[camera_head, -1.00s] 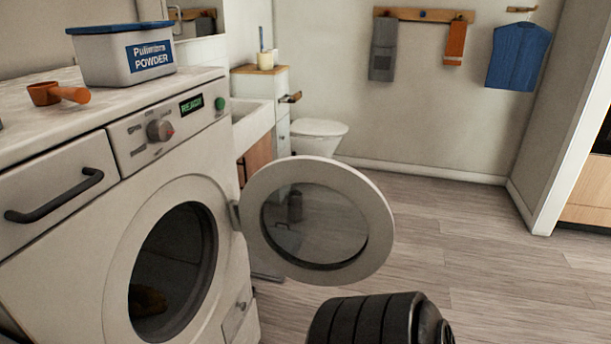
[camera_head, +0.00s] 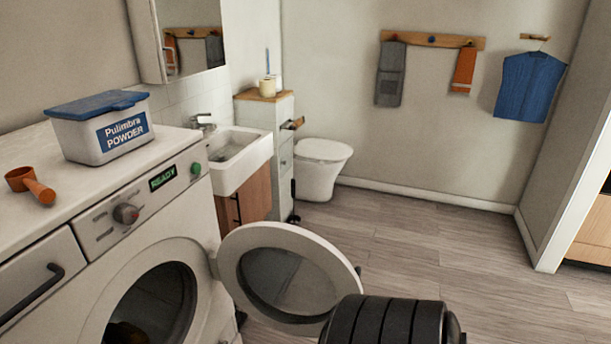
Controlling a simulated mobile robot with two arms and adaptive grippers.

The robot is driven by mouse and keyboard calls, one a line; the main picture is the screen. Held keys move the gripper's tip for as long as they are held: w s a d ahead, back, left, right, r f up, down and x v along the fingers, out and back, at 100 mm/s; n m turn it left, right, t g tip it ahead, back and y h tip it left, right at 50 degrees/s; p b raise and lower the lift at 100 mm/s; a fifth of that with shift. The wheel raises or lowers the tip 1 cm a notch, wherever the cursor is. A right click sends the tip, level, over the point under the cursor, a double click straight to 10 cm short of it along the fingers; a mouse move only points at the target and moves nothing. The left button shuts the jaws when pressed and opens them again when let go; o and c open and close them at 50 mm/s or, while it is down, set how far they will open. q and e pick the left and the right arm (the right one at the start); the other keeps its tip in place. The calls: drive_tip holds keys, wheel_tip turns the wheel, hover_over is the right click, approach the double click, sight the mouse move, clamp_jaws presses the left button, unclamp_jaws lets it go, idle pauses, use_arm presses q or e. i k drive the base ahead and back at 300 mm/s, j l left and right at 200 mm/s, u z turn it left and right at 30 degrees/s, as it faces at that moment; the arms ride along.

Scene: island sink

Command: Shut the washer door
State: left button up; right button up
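The washer (camera_head: 95,262) stands at the left with its drum opening (camera_head: 150,305) facing right. Something yellowish lies inside the dark drum, too dim to make out. The round washer door (camera_head: 335,262), a white ring with a glass centre, stands wide open, hinged at the right of the opening. A black ribbed part of my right arm (camera_head: 385,322) is at the bottom, in front of the door's lower right edge. A small dark piece shows just past the door's right rim; whether it is a fingertip is unclear. Neither gripper's fingers can be made out.
A powder box (camera_head: 102,130) and an orange scoop (camera_head: 30,185) sit on the washer top. Behind are a sink (camera_head: 238,160), a narrow cabinet (camera_head: 283,150) and a toilet (camera_head: 320,168). The wooden floor (camera_head: 430,235) to the right is clear.

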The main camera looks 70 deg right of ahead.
sight(225, 265)
drive_tip(key=k+l, duration=0.1)
drive_tip(key=l, duration=0.3)
drive_tip(key=k+l+u, duration=0.15)
drive_tip(key=l, duration=0.3)
drive_tip(key=k+l, duration=0.15)
drive_tip(key=l, duration=0.25)
drive_tip(key=k+l+u, duration=0.15)
drive_tip(key=l, duration=0.25)
drive_tip(key=k+l, duration=0.15)
drive_tip(key=l, duration=0.25)
drive_tip(key=k+l+u, duration=0.1)
drive_tip(key=l, duration=0.3)
drive_tip(key=k, duration=0.05)
